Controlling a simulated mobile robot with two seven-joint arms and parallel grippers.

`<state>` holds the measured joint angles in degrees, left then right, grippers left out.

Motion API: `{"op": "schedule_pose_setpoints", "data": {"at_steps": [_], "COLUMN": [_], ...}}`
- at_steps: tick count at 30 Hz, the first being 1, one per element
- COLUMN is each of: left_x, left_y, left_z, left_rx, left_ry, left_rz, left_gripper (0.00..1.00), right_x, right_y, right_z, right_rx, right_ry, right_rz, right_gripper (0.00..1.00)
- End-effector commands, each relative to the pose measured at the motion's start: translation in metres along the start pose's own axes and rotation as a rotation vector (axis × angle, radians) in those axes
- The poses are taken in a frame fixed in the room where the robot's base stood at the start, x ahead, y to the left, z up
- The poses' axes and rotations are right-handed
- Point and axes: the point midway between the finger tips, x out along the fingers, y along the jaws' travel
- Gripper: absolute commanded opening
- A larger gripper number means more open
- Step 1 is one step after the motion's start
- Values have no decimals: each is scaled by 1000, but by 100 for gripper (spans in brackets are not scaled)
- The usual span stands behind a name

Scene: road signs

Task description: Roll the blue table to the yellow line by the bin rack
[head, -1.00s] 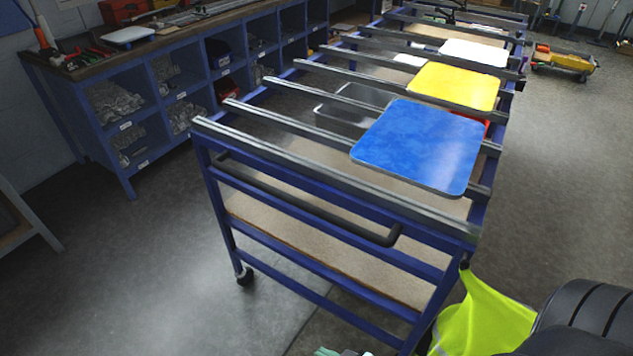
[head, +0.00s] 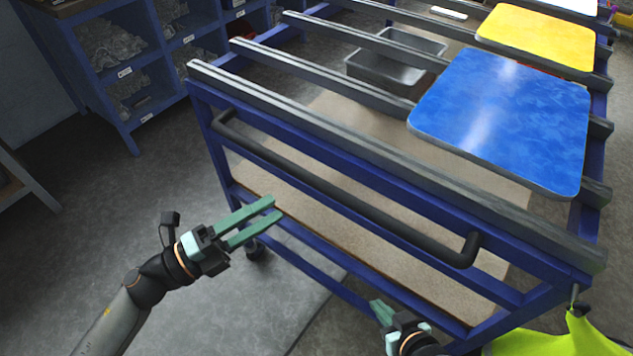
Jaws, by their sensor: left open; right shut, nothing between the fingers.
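The blue table (head: 345,137) is a wheeled, blue-framed cart with grey crossbars on top and a black push handle (head: 330,185) along its near end. A blue panel (head: 505,115) and a yellow panel (head: 540,35) lie on its bars. My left gripper (head: 275,210) is open and empty, in front of the near end, left of and below the handle in the picture. My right gripper (head: 378,308) is shut and empty, low in front of the near end. I see no yellow line. A blue rack with compartments (head: 138,62) stands at left; I cannot tell if it is the bin rack.
A metal tray (head: 385,73) sits under the bars inside the table. A yellow-green vest (head: 560,340) hangs at its near right corner. The grey floor (head: 120,200) at left is clear. Another table edge (head: 25,185) shows at far left.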

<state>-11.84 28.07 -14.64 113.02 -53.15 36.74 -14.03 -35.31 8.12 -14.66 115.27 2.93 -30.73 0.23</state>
Motion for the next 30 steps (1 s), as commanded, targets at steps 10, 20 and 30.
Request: {"op": "schedule_pose_setpoints", "data": {"at_steps": [10,20,30], "left_x": [72,102,103], "left_y": [-3,-1,0], "left_z": [2,1,1], "left_rx": [-2,-5,-5], "left_ry": [-3,-5,-5], "left_rz": [-4,-1,-1], "left_gripper": [57,57,49], "right_x": [-11,-12,-12], "right_y": [2,6,8], "right_z": [5,8,6], "right_rx": [6,7,7], "right_ry": [-13,-16,-14], "right_rz": [10,20,23], "right_gripper": [0,0,0]}}
